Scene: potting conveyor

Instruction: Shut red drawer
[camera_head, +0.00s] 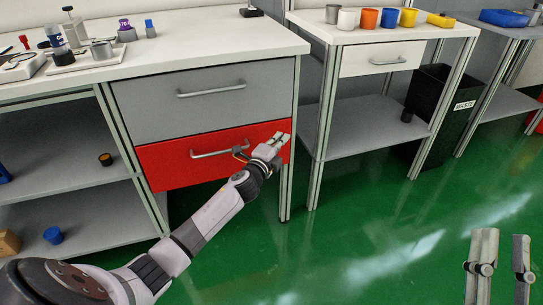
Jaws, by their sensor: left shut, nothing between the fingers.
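The red drawer (170,167) is the lower drawer of the workbench, below a grey drawer (150,105). Its front looks close to level with the grey one, and I cannot tell whether a small gap is left. Its metal handle (215,154) runs across the front. My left gripper (283,137) is shut and empty, at the right end of the red front, to the right of the handle. I cannot tell whether it touches the front. My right gripper (501,240) is open and empty at the lower right, over the green floor, far from the drawer.
The workbench top (210,45) holds tools and small containers. To the right stands a table (400,32) with several coloured cups and a white drawer (381,58). A black waste bin (460,112) is beside it. Green floor (330,245) is clear in front.

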